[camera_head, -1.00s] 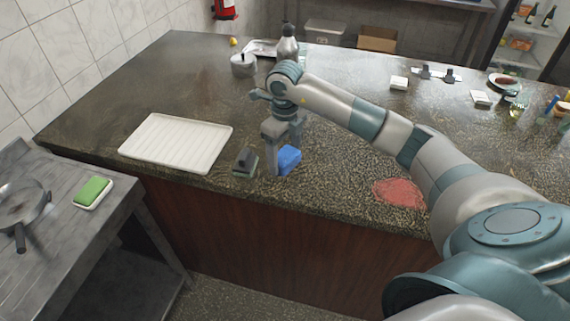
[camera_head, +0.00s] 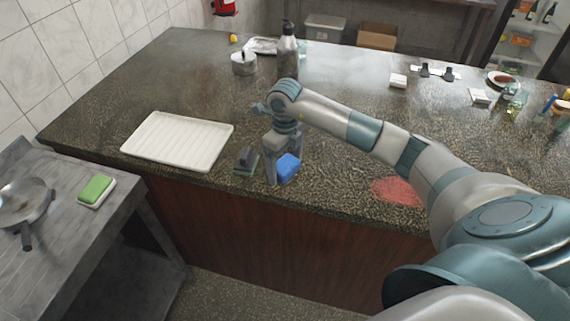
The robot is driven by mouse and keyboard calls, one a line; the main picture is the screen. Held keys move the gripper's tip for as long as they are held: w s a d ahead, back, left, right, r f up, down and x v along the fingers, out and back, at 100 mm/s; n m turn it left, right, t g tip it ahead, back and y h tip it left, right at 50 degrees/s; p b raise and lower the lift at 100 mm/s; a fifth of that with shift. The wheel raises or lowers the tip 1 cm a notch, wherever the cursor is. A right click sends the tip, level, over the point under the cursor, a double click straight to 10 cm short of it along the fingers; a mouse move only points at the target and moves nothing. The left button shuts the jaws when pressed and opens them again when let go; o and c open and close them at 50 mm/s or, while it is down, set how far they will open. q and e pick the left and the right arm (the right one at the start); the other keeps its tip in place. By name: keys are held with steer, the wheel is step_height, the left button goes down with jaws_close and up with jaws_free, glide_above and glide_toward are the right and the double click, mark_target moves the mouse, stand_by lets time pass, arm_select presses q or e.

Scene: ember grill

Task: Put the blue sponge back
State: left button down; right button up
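The blue sponge (camera_head: 288,168) is at the front of the dark stone counter, between the fingers of my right gripper (camera_head: 284,163). One finger shows at its left side; the other is partly hidden behind it. The gripper points down and looks shut on the sponge. Whether the sponge's underside touches the counter is hard to tell. A dark grey block with a greenish base (camera_head: 246,161) lies just left of the gripper, apart from the sponge. My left gripper is out of view.
A white ribbed tray (camera_head: 178,141) lies to the left. A red stain (camera_head: 398,191) is on the counter to the right, beside my arm. A bottle (camera_head: 287,50) and a metal pot (camera_head: 243,63) stand behind. A green sponge (camera_head: 96,190) lies on the side table.

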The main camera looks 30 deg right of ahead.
mark_target(285, 163)
steer(key=shift+r, duration=0.1)
stand_by(0.3)
steer(key=shift+r+b, duration=0.3)
steer(key=shift+r, duration=0.2)
step_height(285, 163, up, 9)
steer(key=b, duration=0.4)
steer(key=shift+r, duration=1.05)
